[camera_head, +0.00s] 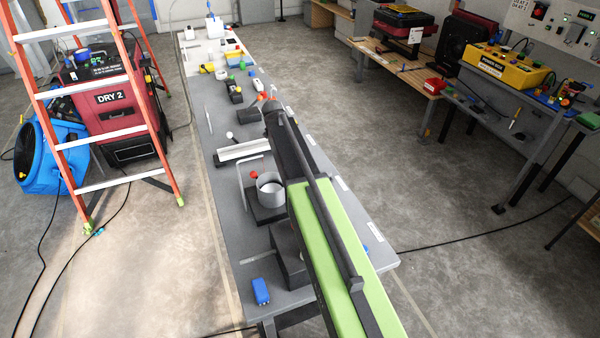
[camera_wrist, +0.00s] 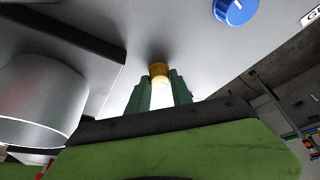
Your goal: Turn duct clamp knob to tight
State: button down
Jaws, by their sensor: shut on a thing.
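In the wrist view, a small brass-yellow knob (camera_wrist: 159,71) sits between the two green fingertips of my gripper (camera_wrist: 158,88). My gripper is shut on it. No label or tight mark shows beside it, so its turn position cannot be read. A large grey-white cylinder (camera_wrist: 38,115) is to the left of the fingers. In the head view, a grey open-topped cylinder (camera_head: 270,191) stands on a dark base on the bench, just left of my arm. My fingertips and the held knob cannot be made out there.
In the wrist view, a blue dial (camera_wrist: 235,10) is at upper right. The long grey bench (camera_head: 232,187) carries a white trough (camera_head: 243,152), a red knob (camera_head: 254,174), a blue block (camera_head: 261,291) and several small items. An orange ladder (camera_head: 95,110) stands left. Open floor flanks the bench.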

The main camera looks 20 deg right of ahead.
dwell(0.4)
jog(key=c, duration=1.1)
grip_release()
jog(key=shift+c, duration=0.2)
jog(key=shift+r, duration=0.1)
jog(key=p+v, duration=1.6)
jog(key=v, duration=0.1)
